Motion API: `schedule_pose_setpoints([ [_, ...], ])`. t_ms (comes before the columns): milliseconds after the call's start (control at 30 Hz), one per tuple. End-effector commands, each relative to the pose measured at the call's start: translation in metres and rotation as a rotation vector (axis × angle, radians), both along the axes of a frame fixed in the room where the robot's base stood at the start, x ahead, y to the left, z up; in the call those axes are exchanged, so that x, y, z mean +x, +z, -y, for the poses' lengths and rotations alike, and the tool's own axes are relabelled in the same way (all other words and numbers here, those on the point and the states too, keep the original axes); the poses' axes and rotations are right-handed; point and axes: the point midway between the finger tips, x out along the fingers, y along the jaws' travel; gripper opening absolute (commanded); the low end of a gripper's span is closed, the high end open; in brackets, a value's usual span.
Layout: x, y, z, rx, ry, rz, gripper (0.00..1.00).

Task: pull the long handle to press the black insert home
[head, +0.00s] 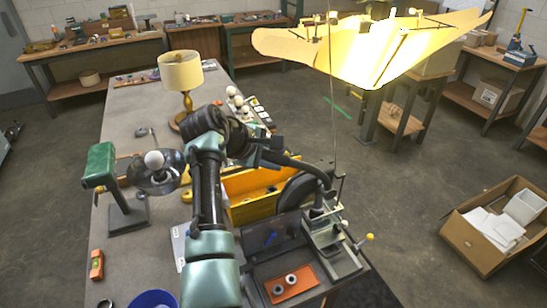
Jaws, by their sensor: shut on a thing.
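The small press (326,232) stands at the right front corner of the grey table. Its long dark handle (305,167) rises from the press and curves to the left. My gripper (268,155) is shut on the handle's far end, above the yellow bin; the fingers are small and dark here. The handle slants down to the right from my gripper to the press head. The black insert cannot be made out under the press head.
A large glowing shade (370,50) hangs above.

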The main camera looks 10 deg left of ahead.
Motion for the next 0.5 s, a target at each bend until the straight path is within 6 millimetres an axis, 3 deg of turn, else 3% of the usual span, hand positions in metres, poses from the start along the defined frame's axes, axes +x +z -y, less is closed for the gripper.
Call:
schedule_pose_setpoints([
  [33, 0.0048, 0.0111, -0.0057, 0.01, 0.012, 0.029, 0.0],
  [200, 0.0049, 0.0115, -0.0054, 0.01, 0.011, 0.03, 0.0],
  [233, 0.0049, 0.0116, -0.0054, 0.01, 0.011, 0.03, 0.41],
  [367, 0.005, 0.0116, -0.0046, 0.008, 0.011, 0.03, 0.64],
  [500, 0.0044, 0.0099, -0.0036, 0.007, 0.009, 0.026, 0.66],
])
